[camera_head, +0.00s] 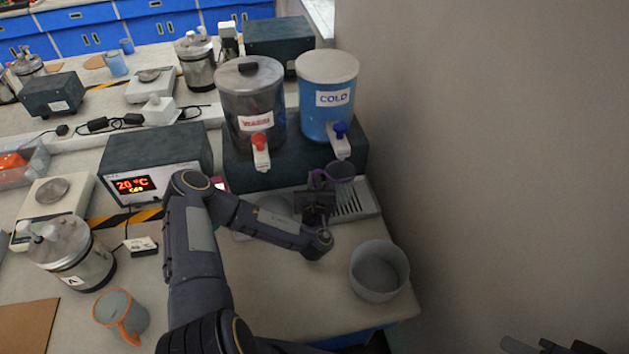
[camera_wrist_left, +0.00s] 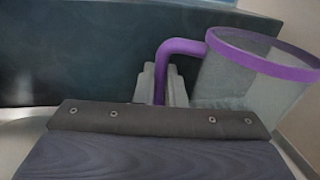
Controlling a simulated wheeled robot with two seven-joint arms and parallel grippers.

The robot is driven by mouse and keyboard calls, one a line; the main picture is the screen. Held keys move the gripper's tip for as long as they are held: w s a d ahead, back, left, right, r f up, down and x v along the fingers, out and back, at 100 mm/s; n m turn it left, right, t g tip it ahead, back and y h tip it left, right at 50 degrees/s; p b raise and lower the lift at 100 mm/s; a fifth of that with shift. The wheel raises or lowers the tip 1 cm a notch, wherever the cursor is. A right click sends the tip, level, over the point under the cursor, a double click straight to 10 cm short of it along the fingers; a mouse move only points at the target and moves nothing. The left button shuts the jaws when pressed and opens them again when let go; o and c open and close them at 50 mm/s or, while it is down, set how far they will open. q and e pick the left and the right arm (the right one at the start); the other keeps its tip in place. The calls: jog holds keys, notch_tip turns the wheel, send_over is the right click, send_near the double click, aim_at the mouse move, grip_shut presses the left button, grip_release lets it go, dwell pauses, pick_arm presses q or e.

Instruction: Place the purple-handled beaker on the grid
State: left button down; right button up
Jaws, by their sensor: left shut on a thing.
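The purple-handled beaker (camera_head: 341,174) is a clear cup with a purple rim and handle, below the blue COLD tank in the head view. My left gripper (camera_head: 318,184) is shut on its handle. In the left wrist view the beaker (camera_wrist_left: 245,85) stands to the right of the fingers (camera_wrist_left: 165,85), roughly upright with a slight tilt. The grid (camera_head: 353,204) is a grey slotted tray in front of the tank stand. The beaker is over its back part; I cannot tell whether they touch. Dark parts at the head view's bottom right edge are probably my right gripper (camera_head: 550,346), mostly cut off.
A red-tapped tank (camera_head: 250,105) and the COLD tank (camera_head: 328,85) stand on a dark block behind the grid. A clear bowl (camera_head: 379,271) sits in front, near the table's right edge. An orange-handled beaker (camera_head: 121,314) stands at the left. A wall rises on the right.

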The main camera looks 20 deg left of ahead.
pick_arm(q)
jog(key=c, duration=1.5)
grip_release()
jog(key=shift+f, duration=0.1)
